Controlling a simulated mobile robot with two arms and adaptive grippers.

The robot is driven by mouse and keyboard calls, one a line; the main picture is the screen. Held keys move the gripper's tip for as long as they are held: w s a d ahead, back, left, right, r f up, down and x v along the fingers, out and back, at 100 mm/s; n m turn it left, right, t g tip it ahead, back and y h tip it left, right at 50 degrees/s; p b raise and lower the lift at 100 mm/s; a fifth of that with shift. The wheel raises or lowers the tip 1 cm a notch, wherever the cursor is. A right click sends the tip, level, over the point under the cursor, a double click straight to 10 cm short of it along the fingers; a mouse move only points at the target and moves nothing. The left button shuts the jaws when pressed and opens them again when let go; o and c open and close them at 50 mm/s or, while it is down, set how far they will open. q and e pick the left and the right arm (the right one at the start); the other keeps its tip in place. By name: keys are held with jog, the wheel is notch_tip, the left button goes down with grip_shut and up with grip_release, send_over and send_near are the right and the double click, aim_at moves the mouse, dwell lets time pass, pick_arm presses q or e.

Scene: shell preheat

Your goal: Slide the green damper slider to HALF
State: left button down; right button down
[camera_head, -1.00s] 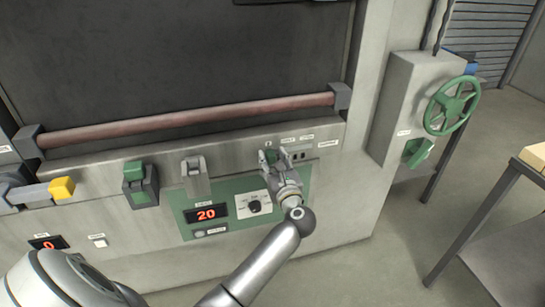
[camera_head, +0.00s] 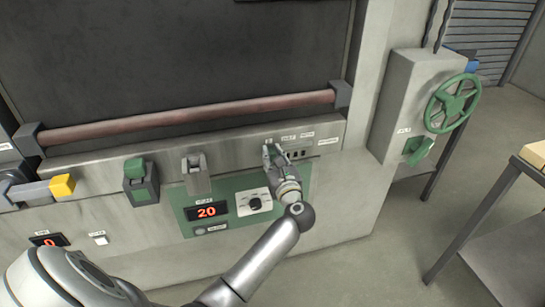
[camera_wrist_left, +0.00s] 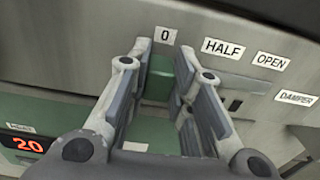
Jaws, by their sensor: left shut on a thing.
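The green damper slider (camera_wrist_left: 159,84) is a small block between my left gripper's fingers in the left wrist view. It stands just below the "0" label (camera_wrist_left: 165,36), left of the "HALF" label (camera_wrist_left: 225,48) and the "OPEN" label (camera_wrist_left: 272,62). In the head view my left gripper (camera_head: 277,153) is at the left end of the damper slot and mostly hides the slider. The gripper is shut on the slider. The "HALF" label also shows in the head view (camera_head: 288,138), up and right of the fingers. My right gripper is out of view.
The "DAMPER" label (camera_wrist_left: 296,98) is at the right of the slot. Below and left are a dial (camera_head: 255,202) and a red "20" display (camera_head: 207,211). A pinkish handle bar (camera_head: 190,118) runs above. A green handwheel (camera_head: 452,104) is at the right.

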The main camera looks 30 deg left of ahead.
pick_arm(q)
jog(key=w+d+b, duration=0.3)
jog(key=w+b, duration=0.1)
jog(key=shift+d+f, duration=0.25)
jog(key=shift+d, duration=0.05)
jog(key=shift+w+d+r, duration=0.15)
jog(key=shift+w+r, duration=0.05)
jog(key=shift+w, duration=0.05)
jog(key=c, duration=1.3)
grip_release()
